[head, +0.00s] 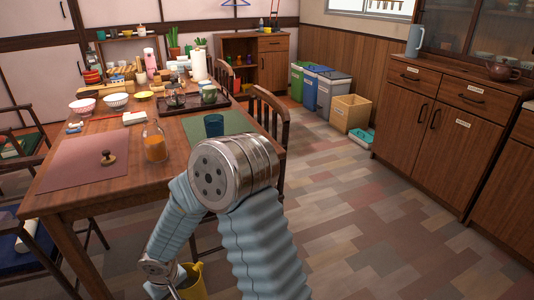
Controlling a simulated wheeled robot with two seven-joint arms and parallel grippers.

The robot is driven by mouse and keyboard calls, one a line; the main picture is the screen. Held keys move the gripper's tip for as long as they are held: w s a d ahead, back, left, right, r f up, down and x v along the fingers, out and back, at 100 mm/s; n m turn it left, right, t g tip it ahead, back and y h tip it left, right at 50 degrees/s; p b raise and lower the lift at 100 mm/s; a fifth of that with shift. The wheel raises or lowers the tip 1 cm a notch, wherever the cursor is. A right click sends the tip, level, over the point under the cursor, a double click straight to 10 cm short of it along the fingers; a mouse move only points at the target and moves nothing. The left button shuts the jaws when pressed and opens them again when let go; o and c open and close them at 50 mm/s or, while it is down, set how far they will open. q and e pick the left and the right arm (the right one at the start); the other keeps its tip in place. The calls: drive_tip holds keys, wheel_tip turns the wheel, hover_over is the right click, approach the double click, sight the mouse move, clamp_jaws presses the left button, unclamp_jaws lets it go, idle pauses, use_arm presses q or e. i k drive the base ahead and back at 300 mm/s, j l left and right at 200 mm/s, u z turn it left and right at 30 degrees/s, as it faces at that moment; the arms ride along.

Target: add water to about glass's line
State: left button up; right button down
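A dark blue cup or glass (214,125) stands upright on a green mat (240,121) on the table; I cannot make out a line or any water in it. A clear glass bottle with orange contents (155,147) stands to its left. A grey-blue pitcher (414,40) stands on the cabinet at the right. One arm of mine, seemingly the right, rises in the foreground and bends down to a metal wrist at the bottom edge. A yellow cup-like thing (192,284) is beside that wrist, partly cut off. The fingers are not clear. My other gripper is not in view.
The wooden table (185,134) holds a pink mat (85,160), bowls, a tray and a paper roll (199,66). Chairs stand around it. A teapot (502,71) is on the cabinet (440,115). Bins (332,92) line the wall. The floor at right centre is clear.

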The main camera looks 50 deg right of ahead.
sight(214, 123)
drive_tip(key=z, duration=0.9)
drive_tip(key=k+l+u, duration=0.25)
drive_tip(key=i+l, duration=0.05)
drive_tip(key=i, duration=0.05)
